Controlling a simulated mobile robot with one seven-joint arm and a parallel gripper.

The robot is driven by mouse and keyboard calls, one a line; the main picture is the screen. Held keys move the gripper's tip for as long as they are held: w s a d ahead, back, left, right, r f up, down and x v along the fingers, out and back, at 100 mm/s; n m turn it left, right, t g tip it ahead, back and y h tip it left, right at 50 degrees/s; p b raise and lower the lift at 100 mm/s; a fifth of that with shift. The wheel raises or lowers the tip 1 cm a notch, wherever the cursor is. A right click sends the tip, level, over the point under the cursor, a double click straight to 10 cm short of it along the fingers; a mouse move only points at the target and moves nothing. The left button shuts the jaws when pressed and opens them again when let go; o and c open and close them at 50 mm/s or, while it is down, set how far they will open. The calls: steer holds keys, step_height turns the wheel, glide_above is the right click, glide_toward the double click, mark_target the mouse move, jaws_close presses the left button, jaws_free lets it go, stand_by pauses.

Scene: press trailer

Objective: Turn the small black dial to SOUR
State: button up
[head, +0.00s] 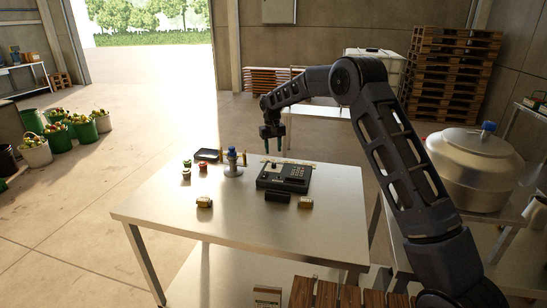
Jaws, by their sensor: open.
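A black device (284,177) with a keypad and raised panel lies on the metal table (160,205), right of its middle. It may carry the small black dial, but the dial and any SOUR label are too small to make out in the head view. My gripper (273,146) hangs above and just behind the device, pointing down. Its greenish fingers are apart with nothing between them. My arm reaches in from the right, clear of the device.
A silver, blue-topped item (233,162) stands left of the device, with small jars (187,174) further left. A dark block (278,197) and small tan-topped blocks (204,202) lie in front. A large metal vessel (475,165) stands at right. The table's front left is clear.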

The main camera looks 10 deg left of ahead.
steer(key=shift+r, duration=1.5)
